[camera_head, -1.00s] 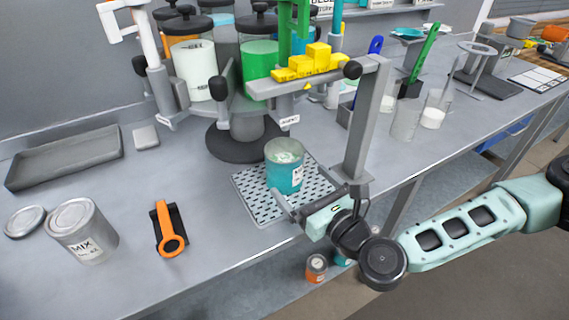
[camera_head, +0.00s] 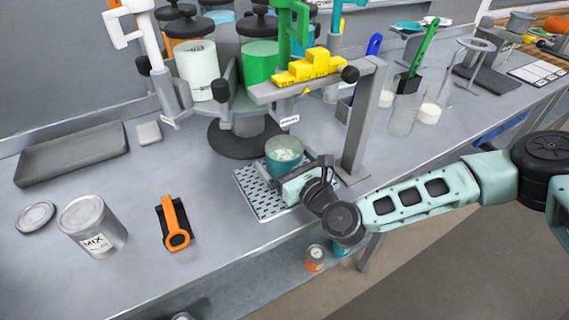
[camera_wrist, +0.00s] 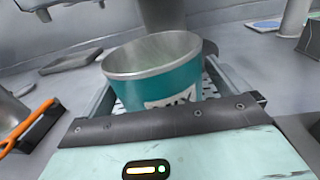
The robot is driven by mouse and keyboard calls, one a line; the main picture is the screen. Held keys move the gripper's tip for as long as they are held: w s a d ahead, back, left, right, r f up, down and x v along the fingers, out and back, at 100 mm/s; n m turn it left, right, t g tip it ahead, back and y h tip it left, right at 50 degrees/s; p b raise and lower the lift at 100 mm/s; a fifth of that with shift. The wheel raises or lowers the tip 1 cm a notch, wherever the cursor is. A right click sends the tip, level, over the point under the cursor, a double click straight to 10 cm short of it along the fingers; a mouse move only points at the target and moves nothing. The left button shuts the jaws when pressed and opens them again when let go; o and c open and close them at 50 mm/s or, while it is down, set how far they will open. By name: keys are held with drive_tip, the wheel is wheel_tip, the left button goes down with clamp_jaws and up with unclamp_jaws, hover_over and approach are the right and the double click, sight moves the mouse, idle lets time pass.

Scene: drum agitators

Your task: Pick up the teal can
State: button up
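The teal can (camera_head: 284,158) stands upright on a perforated metal tray (camera_head: 262,200) below the yellow stepped block. It is open-topped and holds pale, whitish-green contents. In the wrist view the can (camera_wrist: 165,82) fills the middle, with part of a label visible low on its front. My gripper (camera_head: 292,175) is low at the can's near right side. In the wrist view its fingers reach along either side of the can, with slivers of the tray showing between can and fingers. The gripper looks open around the can; the can's lower part is hidden by the gripper body.
A grey post (camera_head: 362,125) stands just right of the can, and its arm carries the yellow block (camera_head: 308,66) overhead. The drum agitator (camera_head: 245,135) is behind. An orange-handled tool (camera_head: 174,225) and a MIX tin (camera_head: 92,228) are at left. The bench between has free room.

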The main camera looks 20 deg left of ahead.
sight(275, 139)
drive_tip(key=c, duration=1.2)
drive_tip(key=shift+c, duration=0.2)
drive_tip(key=shift+r, duration=0.2)
drive_tip(key=shift+r+b, duration=0.7)
drive_tip(key=shift+r, duration=0.7)
drive_tip(key=shift+s+d+r, duration=0.15)
drive_tip(key=shift+d, duration=0.05)
drive_tip(key=b+v, duration=0.4)
drive_tip(key=v, duration=1.3)
drive_tip(key=shift+d, duration=0.15)
